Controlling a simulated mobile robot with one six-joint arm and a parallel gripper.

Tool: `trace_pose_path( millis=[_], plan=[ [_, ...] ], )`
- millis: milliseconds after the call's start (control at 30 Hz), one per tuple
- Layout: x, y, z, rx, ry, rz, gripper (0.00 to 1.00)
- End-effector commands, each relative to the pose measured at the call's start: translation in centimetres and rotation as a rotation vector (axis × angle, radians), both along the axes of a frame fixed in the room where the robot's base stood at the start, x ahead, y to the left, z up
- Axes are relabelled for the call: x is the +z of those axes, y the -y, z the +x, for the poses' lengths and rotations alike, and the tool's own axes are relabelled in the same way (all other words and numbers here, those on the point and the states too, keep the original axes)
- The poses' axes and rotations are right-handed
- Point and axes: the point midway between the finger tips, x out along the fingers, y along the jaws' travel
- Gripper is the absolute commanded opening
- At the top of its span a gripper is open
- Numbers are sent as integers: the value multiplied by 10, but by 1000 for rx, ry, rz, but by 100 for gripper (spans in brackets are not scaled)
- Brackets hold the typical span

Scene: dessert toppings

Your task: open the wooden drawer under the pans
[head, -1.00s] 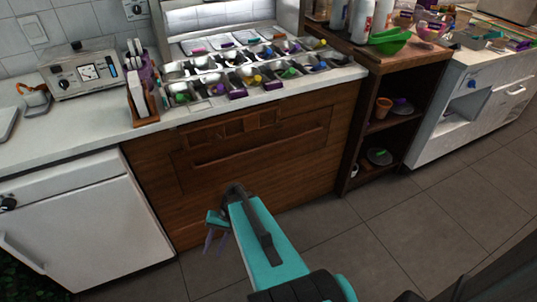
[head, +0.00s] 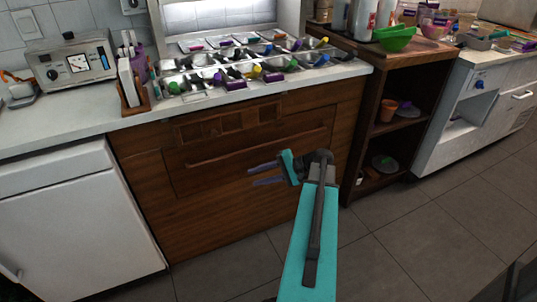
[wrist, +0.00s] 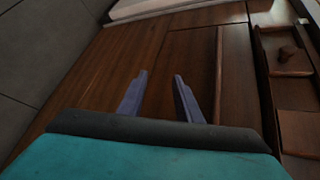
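The wooden drawer (head: 205,178) is a brown front panel set in the cabinet under the metal topping pans (head: 207,74). It looks shut. Its long horizontal handle (head: 215,159) runs along the panel's upper part. In the wrist view the handle (wrist: 218,75) runs upright, to the right of my fingers. My gripper (head: 252,175) is open and empty, with its two purple-grey fingers apart. It is in front of the drawer, a little below the handle in the head view. In the wrist view my gripper (wrist: 159,80) has only the wooden panel between its fingertips. No contact with the handle shows.
Small recessed wooden compartments (head: 228,122) lie above the handle. A white cabinet (head: 75,220) stands at the left. An open dark shelf (head: 402,113) with a pot and dishes stands at the right. The tiled floor (head: 400,245) in front is clear.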

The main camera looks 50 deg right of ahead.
Motion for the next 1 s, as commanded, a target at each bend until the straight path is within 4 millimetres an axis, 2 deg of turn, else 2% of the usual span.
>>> trace_pose_path(
  millis=[33,200,300,433,600,1000],
  plan=[
    [3,21,-8,-30,33,4,32],
    [37,73,-37,-112,145,12,32],
    [57,99,-57,-153,206,12,32],
    [77,123,-79,-191,268,8,32],
    [92,136,-95,-211,307,5,32],
    [95,137,-96,-214,312,5,32]
  ],
)
